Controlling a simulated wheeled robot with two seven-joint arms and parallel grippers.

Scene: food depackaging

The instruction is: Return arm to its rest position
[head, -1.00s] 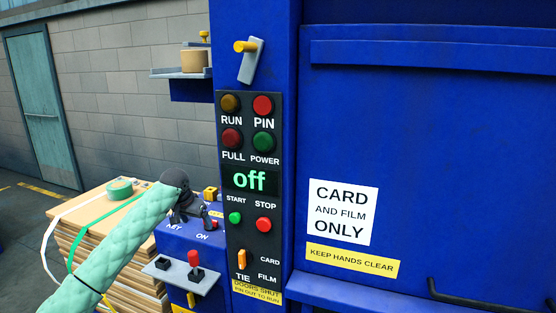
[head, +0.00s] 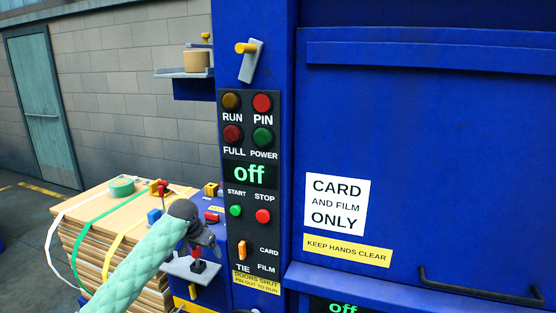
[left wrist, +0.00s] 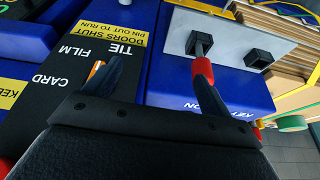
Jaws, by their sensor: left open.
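My left arm comes in from the lower left of the head view in a pale green quilted sleeve. Its dark gripper (head: 203,242) is in front of the blue machine's side box, just left of the control panel (head: 250,215). In the left wrist view the two fingers of the gripper (left wrist: 160,95) stand apart, with nothing held between them. The red-tipped lever (left wrist: 203,70) on a grey plate (left wrist: 225,40) shows beyond one finger; I cannot tell whether they touch. The panel display (head: 249,174) reads "off". My right gripper is not in view.
The blue machine door (head: 440,150) fills the right, with a dark bar handle (head: 480,290) low down. A strapped stack of cardboard (head: 95,235) stands at the left, with a green tape roll (head: 122,187) on top. A small shelf (head: 200,72) juts from the machine above.

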